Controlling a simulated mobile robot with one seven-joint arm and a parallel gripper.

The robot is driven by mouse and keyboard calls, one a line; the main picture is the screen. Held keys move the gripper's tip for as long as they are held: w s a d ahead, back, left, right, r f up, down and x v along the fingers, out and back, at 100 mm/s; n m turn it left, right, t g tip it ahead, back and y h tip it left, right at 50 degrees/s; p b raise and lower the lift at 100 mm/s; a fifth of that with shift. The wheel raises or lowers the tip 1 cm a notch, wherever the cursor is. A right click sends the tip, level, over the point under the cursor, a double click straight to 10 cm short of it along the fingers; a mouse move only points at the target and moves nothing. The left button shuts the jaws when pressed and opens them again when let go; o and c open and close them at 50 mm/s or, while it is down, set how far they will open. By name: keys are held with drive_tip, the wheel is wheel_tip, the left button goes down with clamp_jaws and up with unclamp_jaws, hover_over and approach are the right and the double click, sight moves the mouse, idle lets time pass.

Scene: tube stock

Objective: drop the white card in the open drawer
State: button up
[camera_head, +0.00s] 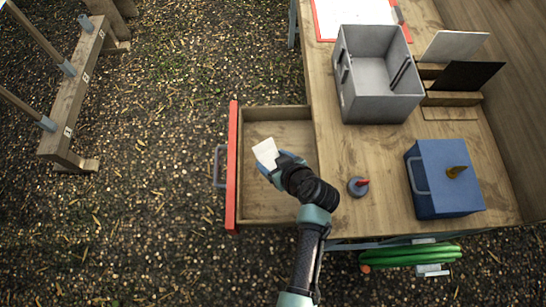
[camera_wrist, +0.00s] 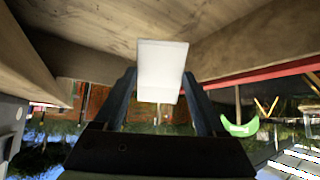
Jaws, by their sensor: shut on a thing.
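The white card (camera_head: 265,152) is held at the tip of my gripper (camera_head: 273,168) over the open drawer (camera_head: 250,205) in the head view. The drawer has a wooden interior, a red front and a grey handle, and it sticks out from the left side of the table. In the wrist view the card (camera_wrist: 162,70) stands between the two dark fingers of my gripper (camera_wrist: 160,95), which are shut on it. Drawer wood shows around and beyond the card there. My gripper and arm hide part of the drawer floor.
On the table (camera_head: 335,150) stand a grey open box (camera_head: 365,110), a blue box (camera_head: 440,190), a small grey object with a red top (camera_head: 358,187), and a rack holding a white and a black panel (camera_head: 468,76). A wooden rail (camera_head: 75,100) stands at the left on gravel.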

drive_tip(key=o, duration=1.2)
drive_tip(key=shift+o, duration=0.2)
drive_tip(key=v, duration=1.2)
drive_tip(key=shift+s+d+r, duration=0.2)
drive_tip(key=shift+s+r, duration=0.05)
